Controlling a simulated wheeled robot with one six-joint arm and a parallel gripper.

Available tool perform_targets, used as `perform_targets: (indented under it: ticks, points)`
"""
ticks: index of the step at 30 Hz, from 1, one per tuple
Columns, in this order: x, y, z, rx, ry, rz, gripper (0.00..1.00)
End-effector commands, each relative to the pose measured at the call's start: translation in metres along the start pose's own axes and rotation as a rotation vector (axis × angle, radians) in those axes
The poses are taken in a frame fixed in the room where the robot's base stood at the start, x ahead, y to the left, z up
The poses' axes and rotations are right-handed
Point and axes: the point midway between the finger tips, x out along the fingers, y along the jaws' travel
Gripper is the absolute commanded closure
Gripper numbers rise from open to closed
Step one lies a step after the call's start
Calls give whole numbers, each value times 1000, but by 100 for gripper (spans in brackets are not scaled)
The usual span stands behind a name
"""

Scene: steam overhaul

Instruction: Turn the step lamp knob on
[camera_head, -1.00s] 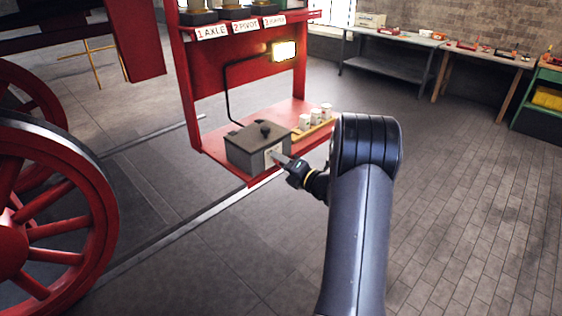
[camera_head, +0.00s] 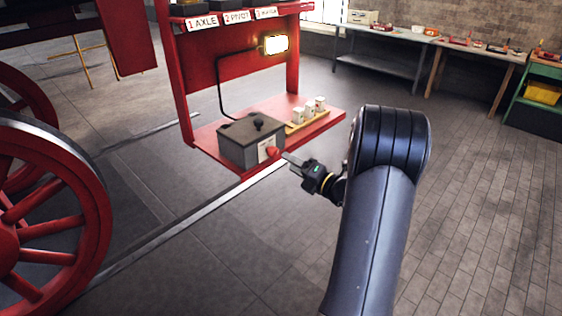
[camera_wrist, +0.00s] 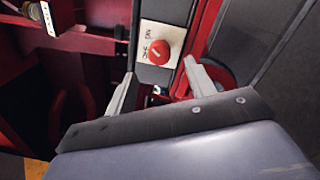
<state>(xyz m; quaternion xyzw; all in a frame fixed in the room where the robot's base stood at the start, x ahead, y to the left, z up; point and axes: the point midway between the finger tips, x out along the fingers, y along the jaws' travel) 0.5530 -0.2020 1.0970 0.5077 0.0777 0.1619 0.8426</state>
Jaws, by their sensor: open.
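The red step lamp knob (camera_head: 272,151) sits on the front of a grey box on the red step. In the wrist view the round knob (camera_wrist: 159,52) is on a white plate with ON and OFF marks; I cannot tell surely which mark it points to. The lamp (camera_head: 276,43) on a bent black stem has a bright, glowing face. My gripper (camera_head: 289,157) is just right of the knob, apart from it. In the wrist view my gripper (camera_wrist: 160,76) has its fingers spread, with nothing between them and the knob beyond the tips.
The grey box (camera_head: 240,140) has a black knob on its lid. A red spoked wheel (camera_head: 45,215) is at left. Benches (camera_head: 385,50) stand along the back wall. The floor at right is clear.

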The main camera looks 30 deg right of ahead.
Motion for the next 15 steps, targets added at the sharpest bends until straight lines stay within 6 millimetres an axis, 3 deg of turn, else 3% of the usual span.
perform_targets:
  ticks: [6, 15]
  points:
    - [-29, -1, 0, 1, -1, -1, 48]
    - [-34, 0, 0, 1, 0, 0, 48]
